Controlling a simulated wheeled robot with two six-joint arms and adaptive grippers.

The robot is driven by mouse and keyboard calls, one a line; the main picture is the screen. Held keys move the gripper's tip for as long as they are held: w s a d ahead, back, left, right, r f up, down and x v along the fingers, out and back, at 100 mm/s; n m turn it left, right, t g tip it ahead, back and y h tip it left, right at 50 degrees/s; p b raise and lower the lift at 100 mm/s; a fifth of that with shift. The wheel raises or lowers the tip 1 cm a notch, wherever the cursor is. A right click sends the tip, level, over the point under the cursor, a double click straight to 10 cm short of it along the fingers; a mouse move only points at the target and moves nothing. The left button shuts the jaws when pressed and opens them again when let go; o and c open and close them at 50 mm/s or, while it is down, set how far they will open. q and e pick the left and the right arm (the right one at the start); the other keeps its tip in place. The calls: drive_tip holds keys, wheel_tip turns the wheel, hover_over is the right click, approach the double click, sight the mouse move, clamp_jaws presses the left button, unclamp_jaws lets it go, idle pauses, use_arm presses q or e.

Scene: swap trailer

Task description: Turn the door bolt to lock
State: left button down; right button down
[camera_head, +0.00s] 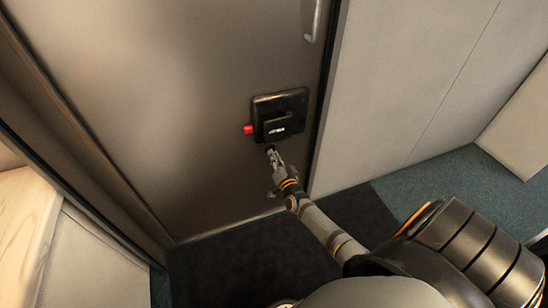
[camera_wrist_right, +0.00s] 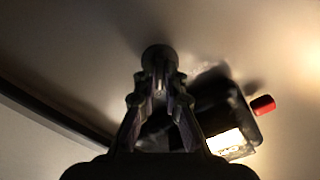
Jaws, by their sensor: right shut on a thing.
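The door lock is a black box (camera_head: 279,112) on the grey-brown door (camera_head: 190,90), with a red piece (camera_head: 248,129) sticking out of its left side. In the right wrist view the black box (camera_wrist_right: 213,100) and its red piece (camera_wrist_right: 263,105) show to the right of my gripper. My right gripper (camera_head: 271,154) is at the lower edge of the lock. In the right wrist view its fingers (camera_wrist_right: 159,85) close together on a round dark knob (camera_wrist_right: 158,58), the door bolt. The fingers partly hide the knob's stem. My left gripper is in neither view.
A pale door handle (camera_head: 314,20) is above the lock. A light wall panel (camera_head: 400,80) stands right of the door. A wooden surface (camera_head: 25,220) is at the lower left. Dark floor (camera_head: 250,265) lies below the door.

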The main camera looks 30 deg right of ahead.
drive_tip(key=shift+f+m, duration=0.1)
drive_tip(key=shift+m, duration=0.4)
drive_tip(key=c, duration=1.5)
unclamp_jaws()
drive_tip(key=shift+c, duration=0.2)
drive_tip(key=shift+o, duration=0.5)
drive_tip(key=shift+s, duration=0.1)
drive_tip(key=v, duration=1.2)
